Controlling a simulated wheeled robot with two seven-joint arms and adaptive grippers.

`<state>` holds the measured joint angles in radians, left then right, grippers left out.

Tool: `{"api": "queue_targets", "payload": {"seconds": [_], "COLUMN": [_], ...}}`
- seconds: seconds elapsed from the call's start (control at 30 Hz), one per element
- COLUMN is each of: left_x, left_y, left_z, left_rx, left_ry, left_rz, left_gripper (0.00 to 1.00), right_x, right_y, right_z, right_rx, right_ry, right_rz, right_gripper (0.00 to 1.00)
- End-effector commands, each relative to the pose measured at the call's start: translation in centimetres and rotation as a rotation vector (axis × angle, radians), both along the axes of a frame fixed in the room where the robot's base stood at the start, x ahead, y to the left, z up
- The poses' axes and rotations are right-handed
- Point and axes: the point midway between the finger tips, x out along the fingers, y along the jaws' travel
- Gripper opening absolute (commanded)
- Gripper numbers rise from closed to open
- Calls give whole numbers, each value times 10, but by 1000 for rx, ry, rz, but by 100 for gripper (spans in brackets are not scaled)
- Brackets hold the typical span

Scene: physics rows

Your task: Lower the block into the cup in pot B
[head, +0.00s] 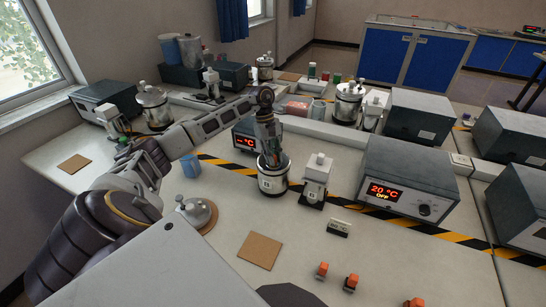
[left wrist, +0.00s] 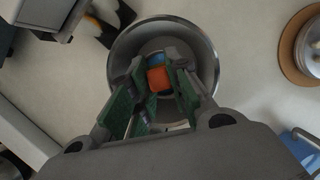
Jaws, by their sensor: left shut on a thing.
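My left gripper (head: 268,150) points down into the steel pot B (head: 273,182) in the head view. In the left wrist view, the gripper (left wrist: 157,85) is shut on an orange block (left wrist: 158,78). The block is over the pot's open mouth, inside the round rim (left wrist: 206,50) as seen from above. A blue and pale round thing (left wrist: 157,57), seemingly the cup, shows partly behind the block inside the pot. The fingers and block hide most of it. I cannot tell whether the block touches the cup. The head view hides the block.
A pot lid (head: 198,213) rests on a round cork mat left of the pot. A blue cup (head: 191,166) stands behind it. A white device (head: 316,178) and a heater box reading 20 °C (head: 410,180) are to the right. Several orange-topped pieces (head: 351,282) stand in front.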

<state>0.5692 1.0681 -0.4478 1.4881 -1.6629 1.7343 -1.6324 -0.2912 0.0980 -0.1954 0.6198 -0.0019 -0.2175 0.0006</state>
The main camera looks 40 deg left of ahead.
Motion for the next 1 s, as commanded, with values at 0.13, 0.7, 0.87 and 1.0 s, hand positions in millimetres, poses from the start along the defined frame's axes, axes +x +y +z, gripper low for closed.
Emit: {"api": "queue_targets", "payload": {"seconds": [0.13,0.7,0.87,1.0], "left_x": [0,0,0,0], "left_y": [0,-1,-1,0], "left_z": [1,0,1,0], "left_rx": [0,-1,0,0], "left_ry": [-1,-1,-1,-1], "left_rz": [0,0,0,0], "left_gripper": [0,0,0,28], "right_x": [0,-3,-4,-3], "right_y": [0,0,0,0], "right_z": [0,-5,-5,-5], "right_rx": [0,0,0,-1], "right_ry": [1,4,5,4], "right_rz": [0,0,0,0], "right_gripper": [100,100,100,100]}}
